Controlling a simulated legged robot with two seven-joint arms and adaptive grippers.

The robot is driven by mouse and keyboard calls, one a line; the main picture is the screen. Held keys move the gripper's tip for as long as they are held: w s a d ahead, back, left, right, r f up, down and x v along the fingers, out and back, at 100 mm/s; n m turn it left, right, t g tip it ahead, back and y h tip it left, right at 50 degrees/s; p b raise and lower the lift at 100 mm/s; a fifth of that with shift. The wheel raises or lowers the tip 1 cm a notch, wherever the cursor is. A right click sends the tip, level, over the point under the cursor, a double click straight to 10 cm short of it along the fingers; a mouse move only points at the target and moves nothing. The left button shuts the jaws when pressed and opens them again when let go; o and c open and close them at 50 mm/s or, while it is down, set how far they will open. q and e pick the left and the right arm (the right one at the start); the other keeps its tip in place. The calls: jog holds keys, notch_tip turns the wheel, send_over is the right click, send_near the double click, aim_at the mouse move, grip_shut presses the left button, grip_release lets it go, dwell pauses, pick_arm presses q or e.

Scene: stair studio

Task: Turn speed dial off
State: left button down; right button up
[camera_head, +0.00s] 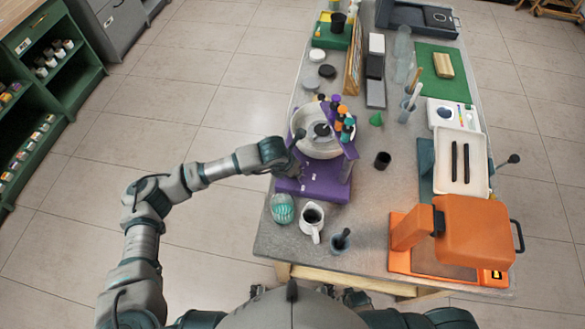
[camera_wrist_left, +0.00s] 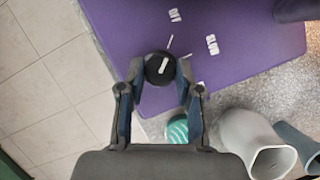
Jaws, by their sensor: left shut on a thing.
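A purple machine with a flat base (camera_head: 318,188) and a round pale bowl (camera_head: 322,148) stands on the left side of the worktable. In the left wrist view, a round black dial (camera_wrist_left: 155,76) with a white pointer mark sits at the edge of the purple base (camera_wrist_left: 240,65). My left gripper (camera_head: 294,168) is shut on the dial, one finger on each side. In the head view the gripper hides the dial. My right gripper is out of view.
An orange machine (camera_head: 470,232) occupies the near right corner. Open floor lies left of the table.

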pick_arm(q)
jog(key=shift+n, duration=0.4)
jog(key=c, duration=0.8)
grip_release()
jog(key=v, duration=1.1)
jog(key=shift+s+r, duration=0.15)
jog(key=shift+r, duration=0.2)
